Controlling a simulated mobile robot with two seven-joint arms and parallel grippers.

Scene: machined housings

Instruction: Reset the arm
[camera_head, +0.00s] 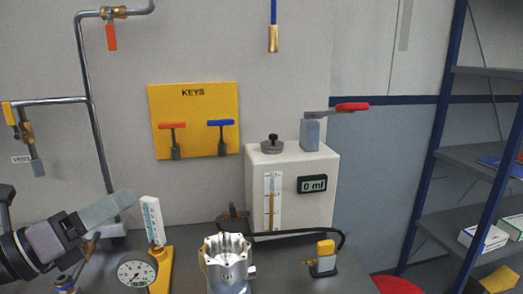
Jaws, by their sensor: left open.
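My left gripper (104,216) comes in from the left edge in the head view, above the left part of the workbench. Its long grey finger points right and slightly up, and it is open with nothing seen between the fingers. The finger ends just left of a white scale block (152,220) on a yellow stand, apart from it as far as I can tell. The far finger is mostly hidden. My right gripper is not in view.
A round dial gauge (136,273) sits below my gripper. A machined metal housing (227,262) stands at front centre, before a white tank (322,222) reading 0 ml. Yellow KEYS board (194,100) hangs on the wall; shelves (480,160) stand right.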

